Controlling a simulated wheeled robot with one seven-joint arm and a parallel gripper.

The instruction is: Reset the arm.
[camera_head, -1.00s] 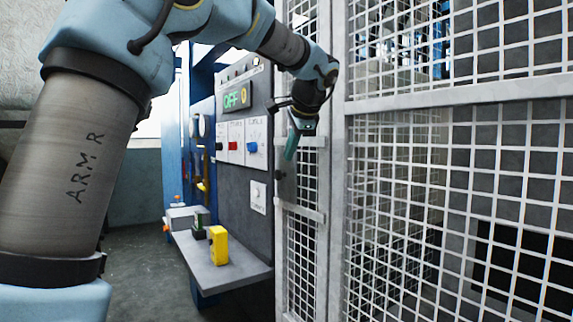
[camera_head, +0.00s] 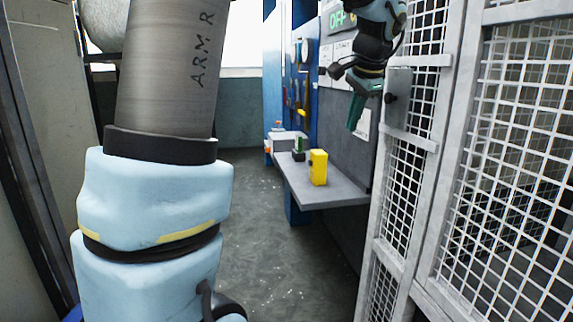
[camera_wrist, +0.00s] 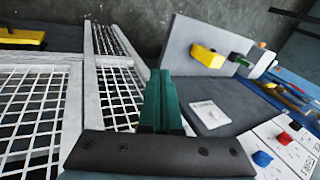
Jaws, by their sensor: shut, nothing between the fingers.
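My gripper (camera_head: 356,108) hangs at the upper right in the head view, its green fingers together and pointing down. It is in front of the grey panel, beside the mesh cage door. In the wrist view my gripper (camera_wrist: 160,80) shows its green fingers closed together with nothing between them. My arm reaches up along the left of the head view, and its upper part leaves the frame.
A grey shelf (camera_head: 335,196) holds a yellow block (camera_head: 318,167) and a small dark-green item (camera_head: 298,150). The white mesh cage (camera_head: 510,165) fills the right side. A control panel with red and blue knobs (camera_wrist: 262,158) is close by. The floor left of the shelf is clear.

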